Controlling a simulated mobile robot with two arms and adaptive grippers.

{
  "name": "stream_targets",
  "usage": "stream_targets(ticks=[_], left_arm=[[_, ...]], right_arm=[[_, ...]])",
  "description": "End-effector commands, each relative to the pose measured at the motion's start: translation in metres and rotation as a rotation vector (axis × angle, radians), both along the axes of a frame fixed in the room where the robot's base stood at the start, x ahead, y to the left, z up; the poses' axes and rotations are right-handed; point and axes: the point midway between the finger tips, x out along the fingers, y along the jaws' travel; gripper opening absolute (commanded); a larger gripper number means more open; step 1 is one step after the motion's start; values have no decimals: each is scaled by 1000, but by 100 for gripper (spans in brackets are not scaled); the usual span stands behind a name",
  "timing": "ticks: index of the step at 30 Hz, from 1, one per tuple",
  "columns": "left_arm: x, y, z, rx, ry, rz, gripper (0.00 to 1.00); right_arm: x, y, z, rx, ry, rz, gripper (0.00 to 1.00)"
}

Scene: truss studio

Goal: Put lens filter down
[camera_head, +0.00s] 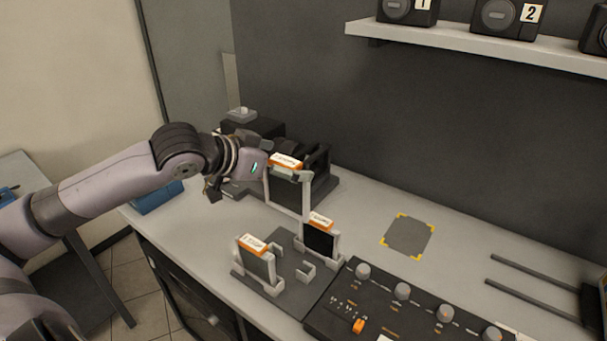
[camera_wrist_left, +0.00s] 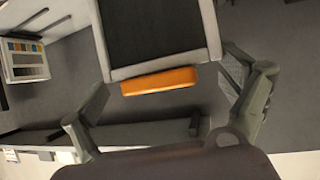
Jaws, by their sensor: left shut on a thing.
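My left gripper (camera_head: 272,168) is shut on a lens filter (camera_head: 287,190), a square dark pane in a pale frame with an orange, white-labelled tab on top. It holds the filter roughly upright near the black equipment at the back of the counter. In the left wrist view the filter (camera_wrist_left: 160,28) lies between the two fingers, its orange tab facing the palm. Two similar filters stand in a dark rack (camera_head: 290,285) with pale holders: one at the front left (camera_head: 257,264), one behind to the right (camera_head: 319,239). My right gripper is not in view.
A control panel (camera_head: 410,312) with knobs adjoins the rack. A grey pad (camera_head: 409,235) with yellow corner marks lies bare on the counter (camera_head: 470,250). Two dark rails (camera_head: 540,275) are at the right. A shelf (camera_head: 480,42) with numbered cameras hangs above.

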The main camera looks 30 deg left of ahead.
Motion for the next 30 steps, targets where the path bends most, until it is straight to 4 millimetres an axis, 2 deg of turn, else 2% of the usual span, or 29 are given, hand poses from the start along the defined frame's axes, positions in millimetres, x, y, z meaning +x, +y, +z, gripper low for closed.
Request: stream_targets(ticks=[3, 8, 11, 14, 18, 21, 27, 30], left_arm=[[0, 0, 7, 0, -1, 1, 46], [0, 0, 5, -2, 1, 4, 46], [-1, -2, -3, -6, -1, 18, 46], [-2, -9, -20, -11, -1, 48, 46], [0, -35, -41, -14, -7, 108, 46], [2, -62, -44, -14, -11, 149, 46], [-1, -113, -29, -11, -11, 223, 46], [-4, -129, -21, -6, -9, 248, 46]], right_arm=[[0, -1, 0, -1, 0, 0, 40], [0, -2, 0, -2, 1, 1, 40], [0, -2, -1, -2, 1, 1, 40], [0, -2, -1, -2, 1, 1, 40], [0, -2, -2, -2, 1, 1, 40], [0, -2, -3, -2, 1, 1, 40], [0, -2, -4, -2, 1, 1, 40], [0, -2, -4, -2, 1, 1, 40]])
